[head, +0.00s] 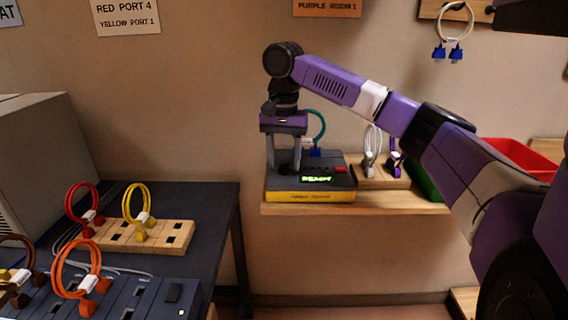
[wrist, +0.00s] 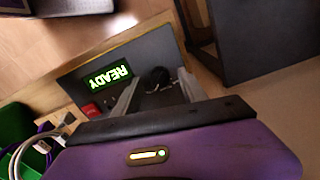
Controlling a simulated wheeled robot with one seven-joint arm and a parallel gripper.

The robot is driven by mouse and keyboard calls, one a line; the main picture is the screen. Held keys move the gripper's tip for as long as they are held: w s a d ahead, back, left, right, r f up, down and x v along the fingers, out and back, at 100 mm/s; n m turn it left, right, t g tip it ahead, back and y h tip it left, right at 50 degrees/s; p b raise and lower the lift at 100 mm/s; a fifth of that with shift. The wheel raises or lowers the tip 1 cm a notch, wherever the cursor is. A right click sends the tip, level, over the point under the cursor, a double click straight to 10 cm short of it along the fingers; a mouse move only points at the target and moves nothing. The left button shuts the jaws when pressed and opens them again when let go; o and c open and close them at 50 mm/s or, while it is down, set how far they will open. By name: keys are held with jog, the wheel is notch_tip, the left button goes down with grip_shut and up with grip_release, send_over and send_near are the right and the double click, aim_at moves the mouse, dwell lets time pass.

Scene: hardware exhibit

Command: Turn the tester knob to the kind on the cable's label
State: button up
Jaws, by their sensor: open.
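The tester (head: 310,196) is a dark grey box with a yellow front edge on a wooden shelf. Its green display (head: 317,179) reads READY; a red button (head: 340,169) sits beside it. A teal cable (head: 321,122) with a blue plug stands at its back; its label is too small to read. My gripper (head: 284,163) points down over the tester's left part, open. In the wrist view the black knob (wrist: 157,79) lies between my two grey fingers, with a visible gap on each side. The knob's pointer and markings cannot be made out.
A wooden rack (head: 375,182) with white and purple cables stands right of the tester. A dark table (head: 205,200) at left carries red, yellow and orange cables. Wall signs name ports.

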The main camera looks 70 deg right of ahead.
jog(key=shift+f, duration=0.4)
grip_shut()
